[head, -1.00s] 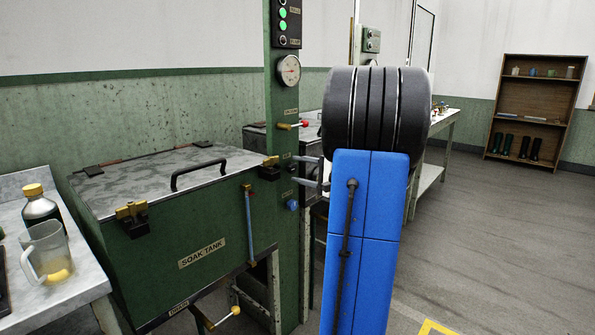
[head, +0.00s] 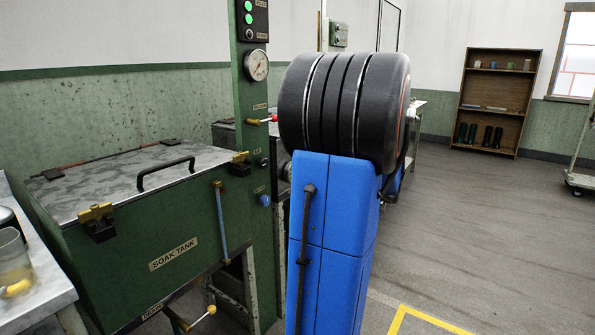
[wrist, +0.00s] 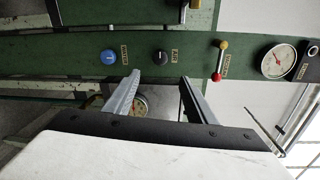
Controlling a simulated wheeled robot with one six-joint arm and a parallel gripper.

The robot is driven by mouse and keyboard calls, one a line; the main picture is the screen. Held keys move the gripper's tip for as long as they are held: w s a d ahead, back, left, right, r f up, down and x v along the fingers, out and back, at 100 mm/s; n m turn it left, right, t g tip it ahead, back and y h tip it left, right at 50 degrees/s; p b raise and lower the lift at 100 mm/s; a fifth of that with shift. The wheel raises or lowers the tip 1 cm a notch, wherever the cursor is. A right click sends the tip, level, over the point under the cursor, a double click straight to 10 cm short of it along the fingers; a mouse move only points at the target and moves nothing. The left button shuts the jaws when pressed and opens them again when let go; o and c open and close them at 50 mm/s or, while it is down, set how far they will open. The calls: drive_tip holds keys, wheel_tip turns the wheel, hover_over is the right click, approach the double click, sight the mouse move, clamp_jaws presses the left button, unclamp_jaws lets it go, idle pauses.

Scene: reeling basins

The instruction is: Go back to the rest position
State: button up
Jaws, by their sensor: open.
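My gripper (wrist: 158,84) shows in the wrist view with its two fingers apart and nothing between them. It points toward the green control post (wrist: 230,52), which appears sideways there. The fingertips lie near a black knob (wrist: 160,57) and a blue knob (wrist: 108,57), and I see no contact. In the head view my blue and black arm stands in front, and my gripper is hidden behind it.
The green soak tank (head: 130,232), with its lid down, is at the left in the head view. A red-tipped lever (head: 262,121) and a gauge (head: 257,65) are on the post. A worktop (head: 30,285) is at the left edge. Open floor (head: 470,230) lies to the right.

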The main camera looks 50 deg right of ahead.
drive_tip(key=shift+s, duration=0.65)
drive_tip(key=w+a+f+n+g+y, duration=0.25)
drive_tip(key=a+f+n+g, duration=0.2)
drive_tip(key=a, duration=1.15)
drive_tip(key=w+a+f+n+g+y, duration=0.1)
drive_tip(key=a+f+n+g+y, duration=0.3)
drive_tip(key=a, duration=1.1)
drive_tip(key=s+a+f+n+g+h, duration=0.2)
drive_tip(key=s+a+n+h, duration=0.2)
drive_tip(key=s, duration=0.3)
drive_tip(key=s+a+f+n+g+h, duration=0.2)
drive_tip(key=s+a+f+n+h, duration=0.1)
drive_tip(key=s+a+n, duration=0.3)
drive_tip(key=shift+s+a+h, duration=0.35)
drive_tip(key=shift+s+a, duration=0.45)
drive_tip(key=shift+s, duration=0.45)
